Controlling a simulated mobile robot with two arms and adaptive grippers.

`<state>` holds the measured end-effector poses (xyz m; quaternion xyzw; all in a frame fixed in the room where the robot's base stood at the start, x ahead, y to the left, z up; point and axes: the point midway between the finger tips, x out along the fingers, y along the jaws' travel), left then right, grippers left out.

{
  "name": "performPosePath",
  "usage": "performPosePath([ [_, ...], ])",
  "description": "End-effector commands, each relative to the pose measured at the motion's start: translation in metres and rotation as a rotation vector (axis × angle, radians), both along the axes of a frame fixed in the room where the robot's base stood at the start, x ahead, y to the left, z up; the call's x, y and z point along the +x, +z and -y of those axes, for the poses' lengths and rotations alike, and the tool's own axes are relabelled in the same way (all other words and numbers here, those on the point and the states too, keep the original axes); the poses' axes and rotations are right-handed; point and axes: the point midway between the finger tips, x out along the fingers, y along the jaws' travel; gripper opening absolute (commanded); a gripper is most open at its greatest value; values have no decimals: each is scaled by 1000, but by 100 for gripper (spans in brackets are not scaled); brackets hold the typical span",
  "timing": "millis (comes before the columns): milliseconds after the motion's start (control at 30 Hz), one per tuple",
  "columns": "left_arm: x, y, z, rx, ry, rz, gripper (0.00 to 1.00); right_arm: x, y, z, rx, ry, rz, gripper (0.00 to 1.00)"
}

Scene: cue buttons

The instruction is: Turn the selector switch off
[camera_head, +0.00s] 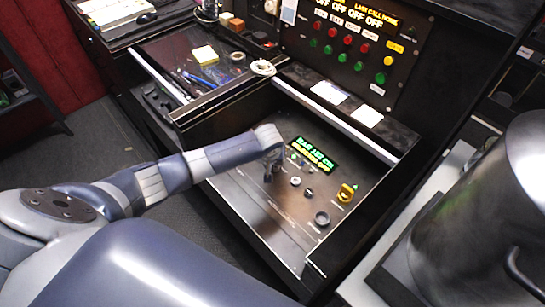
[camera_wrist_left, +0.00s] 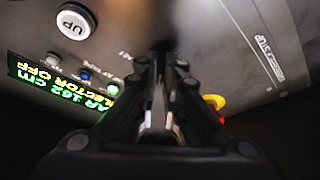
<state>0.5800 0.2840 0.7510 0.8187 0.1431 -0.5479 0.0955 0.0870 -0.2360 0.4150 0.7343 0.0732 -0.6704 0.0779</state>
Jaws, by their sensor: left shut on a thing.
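My left gripper (camera_head: 270,172) reaches down to the sloped control panel (camera_head: 255,205), just left of its lit display. In the left wrist view, the dark fingers (camera_wrist_left: 162,62) are together, pointing at the panel face. They are shut on a small part there, which I take to be the selector switch; the fingers hide it almost fully. The display (camera_head: 315,155) shows green and yellow text. My right gripper is not in view.
A white UP button (camera_wrist_left: 75,20) and small blue button (camera_wrist_left: 85,75) lie near the fingers. A metal cylinder (camera_head: 485,220) stands at right. Behind is an upright button panel (camera_head: 350,45).

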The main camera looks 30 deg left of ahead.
Motion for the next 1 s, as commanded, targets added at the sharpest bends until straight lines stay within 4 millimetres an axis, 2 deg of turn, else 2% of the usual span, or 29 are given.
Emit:
performPosePath([
  [33,0,2,1,-2,25,-1,0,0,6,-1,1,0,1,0],
  [200,0,1,1,0,86,-1,0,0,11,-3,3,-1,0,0],
  [767,1,0,0,1,122,1,0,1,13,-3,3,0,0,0],
  [800,1,0,0,1,122,1,10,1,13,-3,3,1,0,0],
  [900,1,0,0,1,121,1,28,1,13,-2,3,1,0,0],
  [1000,1,0,0,0,121,1,28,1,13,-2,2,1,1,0],
])
